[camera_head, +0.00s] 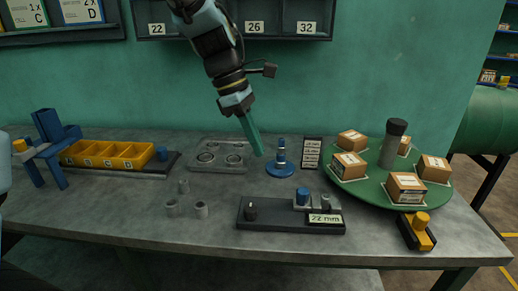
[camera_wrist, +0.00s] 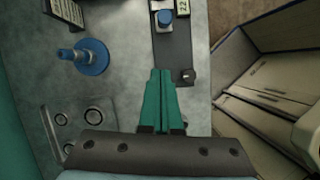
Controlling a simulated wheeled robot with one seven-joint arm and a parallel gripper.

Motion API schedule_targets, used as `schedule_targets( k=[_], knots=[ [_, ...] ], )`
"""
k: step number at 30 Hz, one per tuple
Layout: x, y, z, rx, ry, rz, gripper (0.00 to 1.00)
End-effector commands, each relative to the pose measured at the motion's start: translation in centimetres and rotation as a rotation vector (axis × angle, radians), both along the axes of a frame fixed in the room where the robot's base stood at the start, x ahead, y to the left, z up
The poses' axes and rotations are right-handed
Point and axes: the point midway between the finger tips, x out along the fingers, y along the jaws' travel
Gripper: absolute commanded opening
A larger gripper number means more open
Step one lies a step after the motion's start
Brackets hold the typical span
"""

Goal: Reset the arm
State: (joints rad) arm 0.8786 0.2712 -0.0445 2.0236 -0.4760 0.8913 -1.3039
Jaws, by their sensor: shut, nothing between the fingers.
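My gripper (camera_head: 257,150) has green fingers pressed together with nothing between them. In the head view it hangs above the workbench (camera_head: 130,215), angled down to the right, between the grey plate with round recesses (camera_head: 219,156) and the blue stepped post on a round base (camera_head: 281,160). In the wrist view the shut fingers (camera_wrist: 160,75) point toward the black fixture (camera_wrist: 168,50), which carries a blue knob and a "22" label. The blue post (camera_wrist: 88,56) is to their left and the recessed plate (camera_wrist: 75,128) at lower left. My arm comes down from the top of the head view.
A green round turntable (camera_head: 375,188) with several small boxes and a dark-topped cylinder stands at right. A yellow-black block (camera_head: 415,232) lies at the front right edge. Yellow bins (camera_head: 110,155) and a blue stand (camera_head: 50,145) are at left. Several grey cylinders (camera_head: 172,207) stand in front.

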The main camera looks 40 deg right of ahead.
Motion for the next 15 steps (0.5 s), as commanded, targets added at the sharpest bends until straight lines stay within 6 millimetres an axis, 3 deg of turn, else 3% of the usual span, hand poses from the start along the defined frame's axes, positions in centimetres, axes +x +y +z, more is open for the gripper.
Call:
schedule_targets(
  k=[11, 15],
  knots=[
    [0.0, 0.0, -0.1, 0.001, -0.001, 0.000, 0.00],
    [1.6, 1.7, -0.4, -0.006, -0.037, -0.019, 0.00]
  ],
)
